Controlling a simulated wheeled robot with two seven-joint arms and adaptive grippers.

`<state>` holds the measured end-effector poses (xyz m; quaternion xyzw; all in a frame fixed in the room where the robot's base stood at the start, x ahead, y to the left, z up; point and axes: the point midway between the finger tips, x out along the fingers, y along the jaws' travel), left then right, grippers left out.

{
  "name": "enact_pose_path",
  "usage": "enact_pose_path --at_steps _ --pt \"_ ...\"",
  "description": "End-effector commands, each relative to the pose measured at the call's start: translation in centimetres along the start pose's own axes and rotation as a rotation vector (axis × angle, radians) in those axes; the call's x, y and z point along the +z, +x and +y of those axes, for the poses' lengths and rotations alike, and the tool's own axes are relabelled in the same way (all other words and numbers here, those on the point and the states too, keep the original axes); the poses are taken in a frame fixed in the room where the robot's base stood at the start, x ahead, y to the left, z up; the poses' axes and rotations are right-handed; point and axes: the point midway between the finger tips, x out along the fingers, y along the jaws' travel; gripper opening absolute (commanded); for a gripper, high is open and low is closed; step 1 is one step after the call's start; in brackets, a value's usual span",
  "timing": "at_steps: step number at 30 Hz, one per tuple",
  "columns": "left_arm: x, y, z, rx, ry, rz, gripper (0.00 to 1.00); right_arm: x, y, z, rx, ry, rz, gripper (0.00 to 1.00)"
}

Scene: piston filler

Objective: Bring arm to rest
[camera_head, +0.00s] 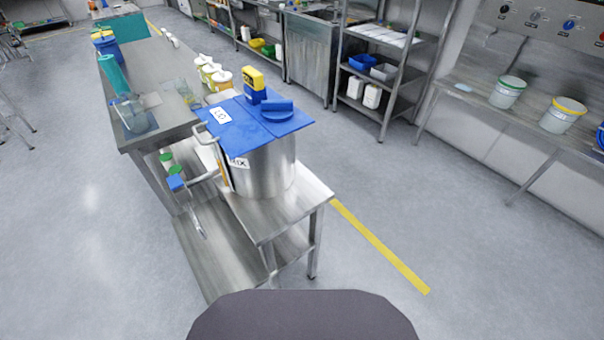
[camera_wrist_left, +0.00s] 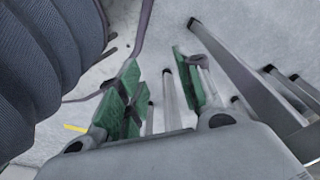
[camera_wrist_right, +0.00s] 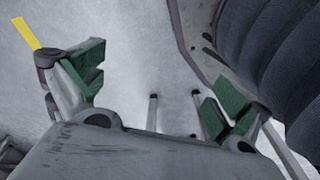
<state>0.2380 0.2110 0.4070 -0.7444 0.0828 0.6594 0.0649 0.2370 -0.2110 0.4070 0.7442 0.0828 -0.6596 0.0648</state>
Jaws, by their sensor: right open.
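Neither arm nor gripper shows in the head view. In the left wrist view my left gripper (camera_wrist_left: 160,88) has its green-padded fingers apart with nothing between them. In the right wrist view my right gripper (camera_wrist_right: 157,86) has its fingers wide apart and is empty. Both grippers hang over grey floor, and a dark ribbed part of me shows beside each. The steel pot (camera_head: 266,170) with a blue lid (camera_head: 240,124) stands on a steel stand in the head view, apart from both grippers.
A steel stand (camera_head: 308,190) carries the pot, and a long steel table (camera_head: 150,65) runs behind it. A yellow block (camera_head: 253,84) sits on the lid. A shelf rack (camera_head: 395,90) and a side bench with tubs (camera_head: 505,92) line the right. Floor (camera_head: 480,270) is clear at right.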

Motion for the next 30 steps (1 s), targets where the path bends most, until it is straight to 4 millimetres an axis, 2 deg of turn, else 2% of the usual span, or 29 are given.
enact_pose_path --at_steps 17,30 --pt "5.2 -1.0 -0.6 -0.012 0.002 -0.013 0.36 5.2 -1.0 0.6 0.012 -0.001 -0.013 1.00" --pt "9.7 -2.5 -1.1 -0.019 0.004 -0.023 0.36 9.7 -2.5 1.1 0.020 -0.004 -0.022 1.00"
